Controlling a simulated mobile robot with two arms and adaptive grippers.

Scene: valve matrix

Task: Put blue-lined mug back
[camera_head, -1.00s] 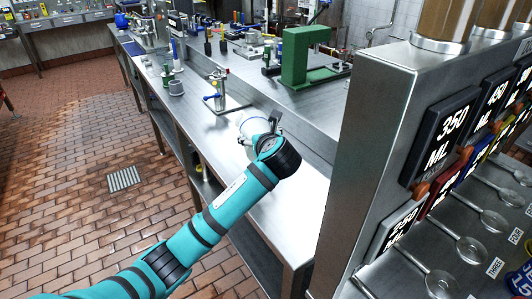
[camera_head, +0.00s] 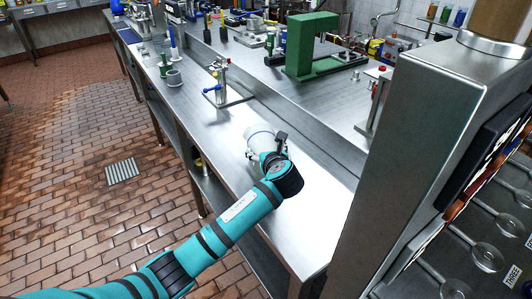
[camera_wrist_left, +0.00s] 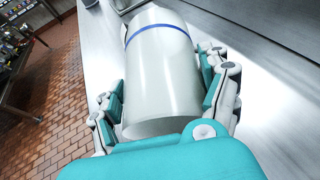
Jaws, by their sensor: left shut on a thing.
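The blue-lined mug (camera_wrist_left: 160,85) is white with a blue band near its far end. In the left wrist view it lies lengthwise between the fingers of my left gripper (camera_wrist_left: 165,100), which is shut on it from both sides. In the head view the mug (camera_head: 258,137) shows just beyond my left wrist, over the steel bench (camera_head: 215,140), partly hidden by the gripper. I cannot tell whether it touches the bench. My right gripper is not in view.
A steel cabinet (camera_head: 415,150) stands on the right, with dispensing spoons or cups beside it. A green press (camera_head: 312,50) stands on the raised shelf. The bench around the mug is clear.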

